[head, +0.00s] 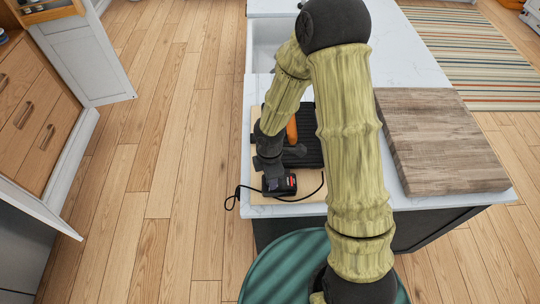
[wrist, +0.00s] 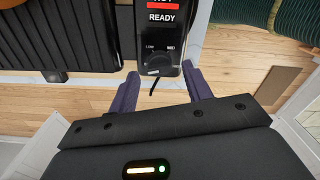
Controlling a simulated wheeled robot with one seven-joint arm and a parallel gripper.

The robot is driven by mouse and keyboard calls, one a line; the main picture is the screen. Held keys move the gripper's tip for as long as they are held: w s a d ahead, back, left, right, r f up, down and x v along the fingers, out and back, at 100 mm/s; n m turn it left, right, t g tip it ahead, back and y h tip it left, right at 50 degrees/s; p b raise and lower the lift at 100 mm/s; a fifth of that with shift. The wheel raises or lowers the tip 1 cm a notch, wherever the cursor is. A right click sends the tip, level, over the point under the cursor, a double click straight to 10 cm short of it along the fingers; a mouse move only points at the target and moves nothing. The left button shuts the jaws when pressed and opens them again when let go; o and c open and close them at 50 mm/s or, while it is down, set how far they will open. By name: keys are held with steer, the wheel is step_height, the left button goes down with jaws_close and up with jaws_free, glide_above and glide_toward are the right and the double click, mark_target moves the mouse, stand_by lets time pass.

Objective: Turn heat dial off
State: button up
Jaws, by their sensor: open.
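The heat dial (wrist: 157,61) is a small dark round knob on a black control box (wrist: 159,35). Scale marks surround the dial; its setting is too small to read. Above it, a red strip and the word READY show. In the head view, the control box (head: 281,186) sits at the near end of the black ribbed griddle (head: 307,148). My gripper (wrist: 160,72) is open, its two dark fingers spread to either side of the box's dial end. Contact cannot be told. In the head view my arm partly hides the griddle.
The griddle is on a tan board (head: 256,190) at the counter's left edge. A black cord (head: 230,199) hangs by that edge. A thick wooden cutting board (head: 437,140) lies right of my arm. A teal round seat (head: 280,268) stands below the counter. Open floor lies left.

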step_height(320, 180, up, 17)
steer(key=p, duration=0.1)
steer(key=shift+f+p, duration=0.15)
steer(key=shift+p, duration=0.15)
stand_by(0.4)
steer(key=s+d+f+m+t+b, duration=0.1)
steer(key=s+d+m+b, duration=0.1)
steer(key=d+m, duration=0.4)
steer(key=s+d+f+m+t+b, duration=0.1)
steer(key=s+d+m+b, duration=0.2)
steer(key=m, duration=1.1)
steer(key=s+d, duration=0.1)
steer(key=d, duration=0.2)
steer(key=shift+s+f+m+t, duration=0.15)
steer(key=shift+f+m+t, duration=0.15)
steer(key=shift+m, duration=0.1)
